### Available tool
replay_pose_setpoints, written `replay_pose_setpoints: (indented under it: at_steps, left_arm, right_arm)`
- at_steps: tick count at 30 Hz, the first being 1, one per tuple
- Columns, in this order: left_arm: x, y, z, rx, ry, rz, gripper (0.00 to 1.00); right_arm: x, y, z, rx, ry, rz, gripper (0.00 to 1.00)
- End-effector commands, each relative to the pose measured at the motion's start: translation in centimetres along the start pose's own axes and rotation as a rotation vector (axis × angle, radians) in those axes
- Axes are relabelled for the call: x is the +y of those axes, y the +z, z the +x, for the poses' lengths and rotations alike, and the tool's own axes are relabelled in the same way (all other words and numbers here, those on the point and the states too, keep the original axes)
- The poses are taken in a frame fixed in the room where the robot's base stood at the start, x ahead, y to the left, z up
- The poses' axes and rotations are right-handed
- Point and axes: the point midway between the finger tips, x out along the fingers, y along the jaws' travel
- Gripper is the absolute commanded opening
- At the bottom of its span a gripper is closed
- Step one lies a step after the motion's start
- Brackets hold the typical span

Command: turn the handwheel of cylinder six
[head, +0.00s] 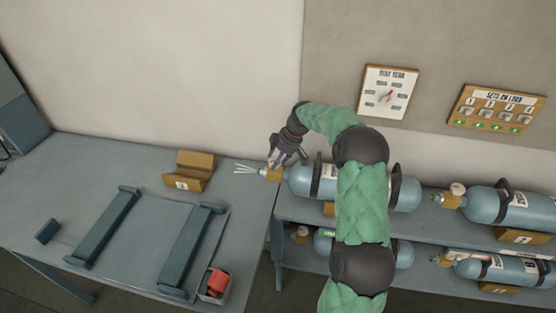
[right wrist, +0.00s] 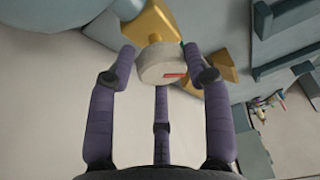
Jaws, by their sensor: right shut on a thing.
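A blue-grey cylinder (head: 301,180) lies on its side on the upper shelf, its brass valve (head: 272,174) towards the left. My arm hides part of the cylinder, and I cannot read its number. My right gripper (head: 276,163) is at the valve. In the right wrist view, the round grey handwheel (right wrist: 164,66) with a red mark sits between the fingers of my right gripper (right wrist: 168,75), which are shut on it. The brass valve body (right wrist: 155,25) shows beyond the wheel. White streaks (head: 245,169) spread left from the valve. My left gripper is not in view.
Other cylinders lie on the upper shelf (head: 428,207) and lower shelf. The table at left holds a brown block stand (head: 189,171), a grey rail frame (head: 106,229) and a small bin with a red thing (head: 215,283). A dial board (head: 387,93) and a sign board (head: 496,108) hang on the wall.

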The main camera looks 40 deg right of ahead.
Motion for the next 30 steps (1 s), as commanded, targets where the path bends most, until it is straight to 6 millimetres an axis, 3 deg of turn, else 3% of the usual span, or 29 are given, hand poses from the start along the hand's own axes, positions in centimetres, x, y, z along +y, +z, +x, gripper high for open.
replay_pose_setpoints:
  at_steps: [20, 21, 22, 30]
  left_arm:
    - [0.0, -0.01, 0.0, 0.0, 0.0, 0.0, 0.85]
    - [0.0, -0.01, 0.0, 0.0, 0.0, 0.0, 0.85]
    - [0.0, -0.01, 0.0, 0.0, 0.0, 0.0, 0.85]
    - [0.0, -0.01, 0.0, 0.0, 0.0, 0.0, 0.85]
  right_arm:
    - [-0.16, -0.56, 0.04, 0.008, -0.025, -0.057, 0.18]
    - [-0.16, -0.56, 0.04, 0.008, -0.026, -0.057, 0.61]
    - [-0.17, -0.56, 0.04, 0.008, -0.026, -0.057, 0.7]
    - [-0.09, -0.26, 0.03, 0.004, -0.025, -0.055, 0.71]
